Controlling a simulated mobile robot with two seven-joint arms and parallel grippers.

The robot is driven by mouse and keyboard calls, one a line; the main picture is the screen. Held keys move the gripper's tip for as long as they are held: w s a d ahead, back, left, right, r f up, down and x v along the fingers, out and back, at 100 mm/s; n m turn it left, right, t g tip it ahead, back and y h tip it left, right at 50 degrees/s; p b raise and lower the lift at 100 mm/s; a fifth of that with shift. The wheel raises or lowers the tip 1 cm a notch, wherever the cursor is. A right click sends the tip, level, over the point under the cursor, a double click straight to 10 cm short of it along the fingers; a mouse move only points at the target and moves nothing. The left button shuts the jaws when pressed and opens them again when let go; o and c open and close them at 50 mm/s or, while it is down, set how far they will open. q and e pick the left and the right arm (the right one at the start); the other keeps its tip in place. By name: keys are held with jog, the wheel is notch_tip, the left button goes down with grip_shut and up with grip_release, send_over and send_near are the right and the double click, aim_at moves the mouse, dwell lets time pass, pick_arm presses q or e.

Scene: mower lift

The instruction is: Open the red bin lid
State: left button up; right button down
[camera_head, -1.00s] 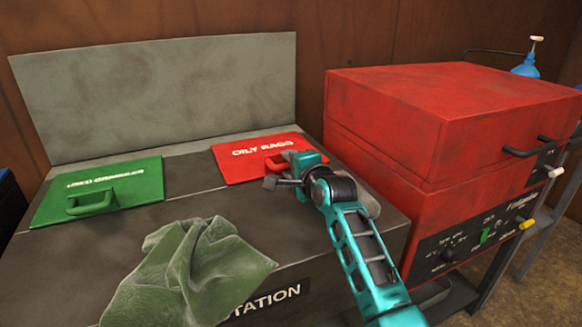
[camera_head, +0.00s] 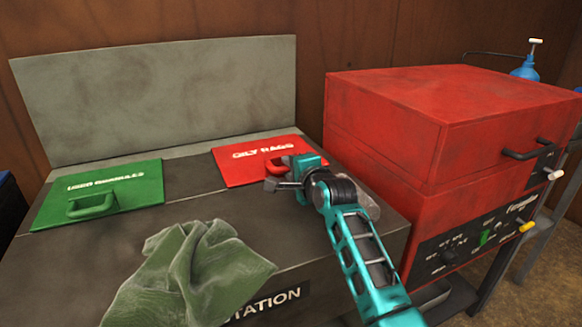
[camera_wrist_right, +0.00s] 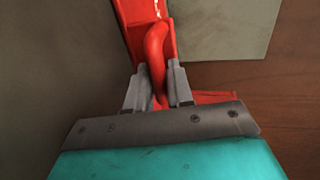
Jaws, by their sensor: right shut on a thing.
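The red bin lid (camera_head: 240,165), lettered "OILY RAGS", lies flat on the right part of the grey bin station's top. Its red handle (camera_wrist_right: 156,50) shows in the right wrist view, running between my finger pads. My right gripper (camera_head: 272,184) is at the lid's front right and is shut on this handle; the wrist view shows its fingers (camera_wrist_right: 158,92) on both sides of it. In the head view the gripper and wrist hide part of the handle and the lid's right corner. My left gripper is in neither view.
A green lid (camera_head: 105,195) with a handle lies to the left on the same station. A crumpled green cloth (camera_head: 190,275) lies at the front. A large red machine (camera_head: 440,130) stands close on the right. A grey back panel (camera_head: 160,95) rises behind the lids.

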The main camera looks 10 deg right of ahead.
jog(key=shift+g, duration=0.5)
jog(key=r+p, duration=0.1)
jog(key=p, duration=0.1)
jog(key=r+p, duration=0.3)
jog(key=p, duration=0.1)
jog(key=shift+w+a+r, duration=0.1)
jog(key=shift+w+r, duration=0.05)
jog(key=shift+w, duration=0.15)
pick_arm(q)
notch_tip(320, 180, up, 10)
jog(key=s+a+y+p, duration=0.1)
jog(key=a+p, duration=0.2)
jog(key=p, duration=0.5)
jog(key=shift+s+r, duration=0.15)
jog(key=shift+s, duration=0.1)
pick_arm(e)
jog(key=w+a+r+g, duration=0.1)
jog(key=w+a+r, duration=0.1)
jog(key=w+r, duration=0.4)
jog(key=shift+w+r+h, duration=0.2)
jog(key=shift+r+h, duration=0.2)
jog(key=shift+r, duration=1.65)
jog(key=c, duration=1.2)
grip_release()
jog(key=shift+g, duration=0.3)
jog(key=shift+o, duration=0.2)
